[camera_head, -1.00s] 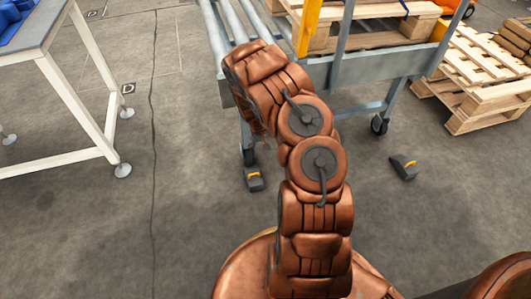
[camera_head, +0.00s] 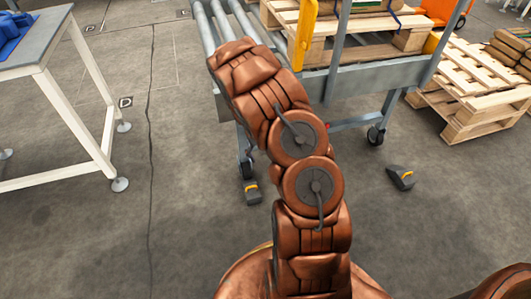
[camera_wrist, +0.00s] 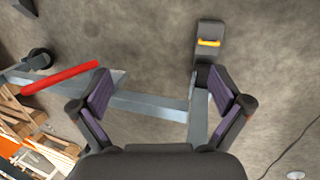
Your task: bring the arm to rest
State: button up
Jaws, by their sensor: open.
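My gripper (camera_wrist: 164,95) shows in the wrist view with its two dark fingers apart and nothing between them. Below it in that view are the grey frame of a cart (camera_wrist: 150,106) and the concrete floor. In the head view my copper-coloured arm rises from the bottom middle and bends toward the upper left, in front of the roller cart (camera_head: 362,72). The gripper itself is hidden behind the arm in the head view.
Wooden pallets (camera_head: 470,90) stand at the right. A white-legged table (camera_head: 45,50) with a blue object (camera_head: 12,30) is at the left. Wheel chocks (camera_head: 401,178) lie on the floor near the cart. A red bar (camera_wrist: 62,77) shows in the wrist view. Open floor lies between table and cart.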

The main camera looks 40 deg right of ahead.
jog(key=s+a+r+p, duration=0.35)
jog(key=r+p, duration=0.25)
jog(key=r, duration=0.7)
jog(key=s+a+r+p, duration=0.3)
jog(key=a+r+p, duration=0.25)
jog(key=r, duration=0.85)
jog(key=s+a+r+p, duration=0.35)
jog(key=r+p, duration=0.25)
jog(key=r, duration=0.7)
jog(key=s+a+r+n+y+p, duration=0.1)
jog(key=s+a+r+n+p, duration=0.1)
jog(key=s+a+r+p, duration=0.5)
jog(key=s+a+r+n+y+p, duration=0.1)
jog(key=s+a+r+n+p, duration=0.1)
jog(key=s+a+r+p, duration=0.5)
jog(key=s+r+p, duration=0.1)
jog(key=s+r, duration=0.5)
jog(key=r, duration=0.3)
jog(key=shift+a+t+p, duration=0.15)
jog(key=shift+t+p, duration=0.15)
jog(key=shift+p, duration=0.1)
